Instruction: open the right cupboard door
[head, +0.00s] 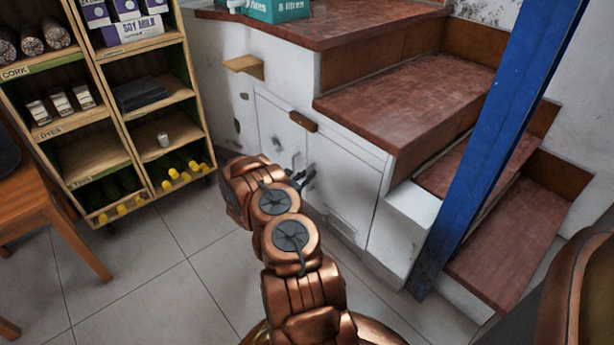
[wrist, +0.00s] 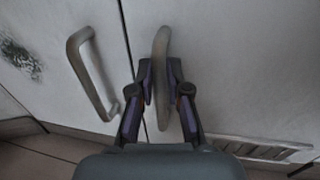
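The right cupboard door (head: 345,190) is a white panel under the stairs, and it looks closed, level with the left door. In the wrist view the right door (wrist: 235,65) fills the right side, with a dark seam at its left edge. Its curved grey handle (wrist: 161,45) stands upright between the fingers of my gripper (wrist: 161,85). The fingers are drawn in close on both sides of the handle and look shut on it. In the head view my gripper (head: 300,178) is at the handles, partly hidden by my arm.
The left door (wrist: 60,45) has its own handle (wrist: 88,75) close by. A vent grille (wrist: 265,150) is low on the right door. A blue post (head: 490,140) stands to the right before the stairs (head: 420,95). A shelf unit (head: 110,110) stands left; tiled floor (head: 140,270) lies clear between.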

